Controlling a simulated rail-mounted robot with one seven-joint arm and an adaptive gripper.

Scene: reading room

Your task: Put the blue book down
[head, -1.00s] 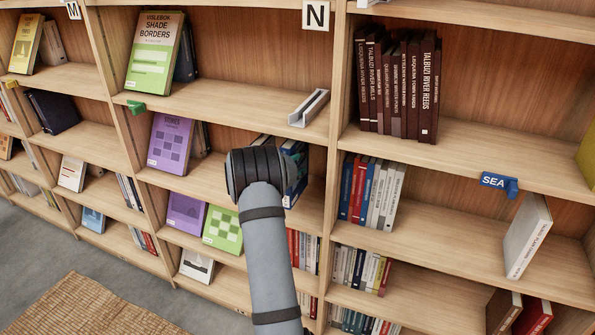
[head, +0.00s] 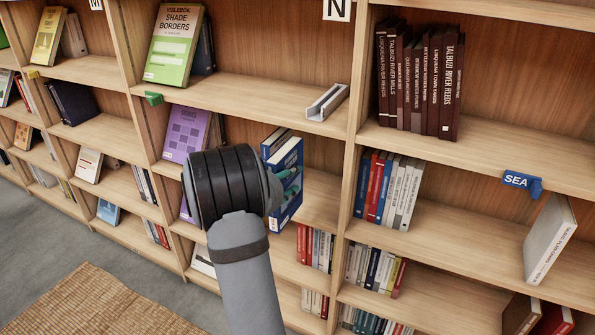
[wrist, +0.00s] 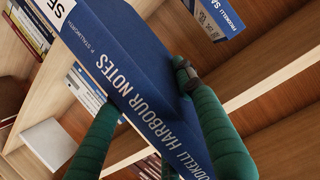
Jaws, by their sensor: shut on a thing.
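The blue book (head: 283,208) is in my gripper (head: 290,184), in front of the middle shelf bay in the head view. In the wrist view the blue book (wrist: 148,70) runs diagonally, its spine reading "Harbour Notes" with a white label near the top. My gripper's green fingers (wrist: 146,88) are shut on it, one on each side. My wrist hides part of the shelf behind. The head view does not show clearly whether the book's bottom touches the shelf.
A shelf row (head: 322,198) right of the held book looks bare. A grey holder (head: 327,103) stands on the shelf above. Upright books (head: 388,188) fill part of the bay to the right. A purple book (head: 187,132) leans at left. Another blue-and-white book (wrist: 217,14) shows in the wrist view.

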